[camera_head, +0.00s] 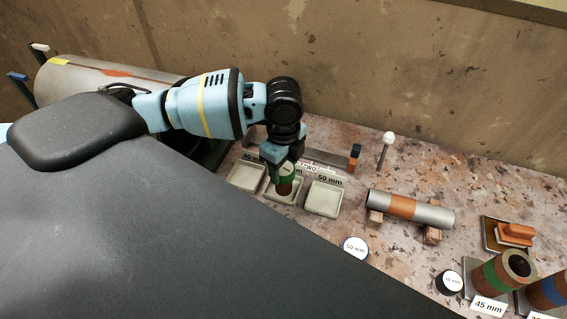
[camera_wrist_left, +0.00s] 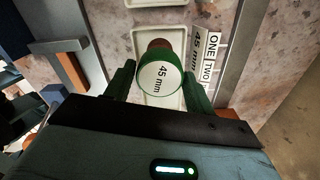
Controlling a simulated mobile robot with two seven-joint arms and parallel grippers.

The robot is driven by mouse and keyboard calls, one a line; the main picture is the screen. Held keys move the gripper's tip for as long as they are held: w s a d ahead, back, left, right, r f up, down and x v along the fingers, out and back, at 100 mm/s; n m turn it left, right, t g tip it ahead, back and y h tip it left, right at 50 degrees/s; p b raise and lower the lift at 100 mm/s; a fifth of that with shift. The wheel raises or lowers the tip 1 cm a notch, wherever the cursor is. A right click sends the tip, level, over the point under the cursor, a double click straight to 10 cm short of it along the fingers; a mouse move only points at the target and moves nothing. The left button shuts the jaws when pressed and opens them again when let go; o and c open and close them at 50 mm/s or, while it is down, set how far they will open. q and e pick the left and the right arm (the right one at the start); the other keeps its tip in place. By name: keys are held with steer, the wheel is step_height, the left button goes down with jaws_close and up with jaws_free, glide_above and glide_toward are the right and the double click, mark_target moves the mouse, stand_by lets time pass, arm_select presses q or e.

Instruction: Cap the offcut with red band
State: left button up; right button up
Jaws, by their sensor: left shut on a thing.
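My left gripper (camera_head: 285,172) points down over the middle tray (camera_head: 272,197) and is shut on a green cap (camera_wrist_left: 160,78). The cap's round face reads "45 mm" in the left wrist view. A reddish-brown piece (camera_head: 284,187) shows just beyond the cap; I cannot tell whether it is joined to it or touches the tray. A grey pipe piece with an orange-red band (camera_head: 403,206) lies on wooden blocks to the right, with no cap visible on its near right end. My right gripper is not in view.
Pale trays labelled 40 mm (camera_head: 246,174) and 50 mm (camera_head: 322,199) flank the middle one. A "50 mm" cap (camera_head: 355,247) and a black cap (camera_head: 449,282) lie in front. Green-banded (camera_head: 495,278) and blue-banded (camera_head: 548,291) pipes stand at right. A white-knobbed pin (camera_head: 386,143) stands behind.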

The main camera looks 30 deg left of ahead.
mark_target(284, 168)
arm_select(q)
steer(key=shift+f, duration=0.15)
steer(key=o, duration=1)
steer(key=shift+o, duration=0.2)
steer(key=shift+r, duration=3.9)
